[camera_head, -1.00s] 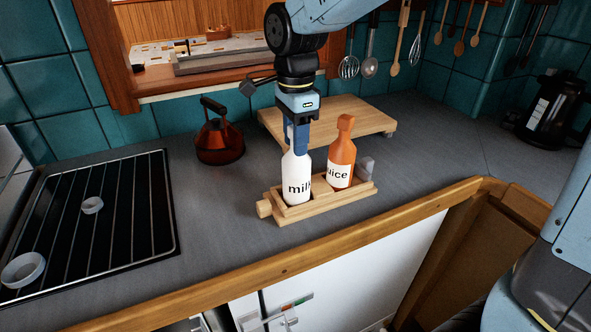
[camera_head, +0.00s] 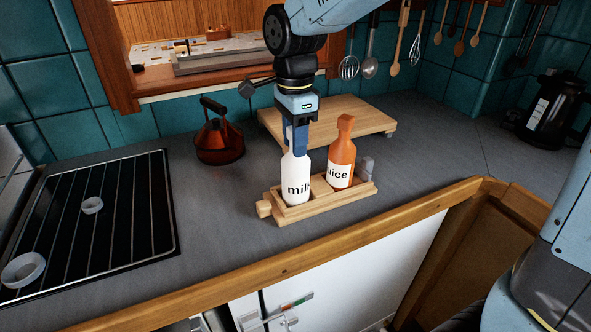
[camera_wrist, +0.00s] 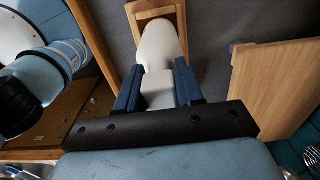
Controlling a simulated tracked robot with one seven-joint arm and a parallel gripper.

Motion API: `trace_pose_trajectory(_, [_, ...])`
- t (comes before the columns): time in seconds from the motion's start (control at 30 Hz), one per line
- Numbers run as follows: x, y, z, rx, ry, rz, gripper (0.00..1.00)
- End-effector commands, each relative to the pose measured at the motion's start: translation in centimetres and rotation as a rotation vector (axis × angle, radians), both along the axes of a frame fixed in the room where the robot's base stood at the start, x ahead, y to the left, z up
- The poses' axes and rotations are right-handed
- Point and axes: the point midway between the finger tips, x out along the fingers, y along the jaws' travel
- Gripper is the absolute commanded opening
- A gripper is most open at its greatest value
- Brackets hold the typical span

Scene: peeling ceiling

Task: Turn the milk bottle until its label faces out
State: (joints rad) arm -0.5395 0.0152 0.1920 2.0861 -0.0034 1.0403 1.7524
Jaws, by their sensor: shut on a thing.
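The white milk bottle (camera_head: 296,181) stands upright in the left part of a wooden rack (camera_head: 326,208) on the counter. My gripper (camera_head: 296,138) points down from above and is shut on the bottle's upper part. In the wrist view the blue fingers (camera_wrist: 158,88) lie on either side of the white bottle (camera_wrist: 158,50); the label is hidden there.
The orange juice bottle (camera_head: 341,155) stands close on the right in the same rack, its label facing front. A wooden board (camera_head: 335,117) lies behind. A red kettle (camera_head: 218,142) and a stove grate (camera_head: 100,220) are left. Counter in front of the kettle is clear.

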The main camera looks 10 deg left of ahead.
Motion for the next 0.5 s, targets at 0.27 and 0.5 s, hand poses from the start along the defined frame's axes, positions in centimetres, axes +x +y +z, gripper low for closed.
trace_pose_trajectory(0.27, [-0.01, 0.01, 0.01, 0.000, 0.000, 0.000, 0.52])
trace_pose_trajectory(0.5, [-0.01, 0.02, 0.01, 0.000, 0.000, 0.000, 0.66])
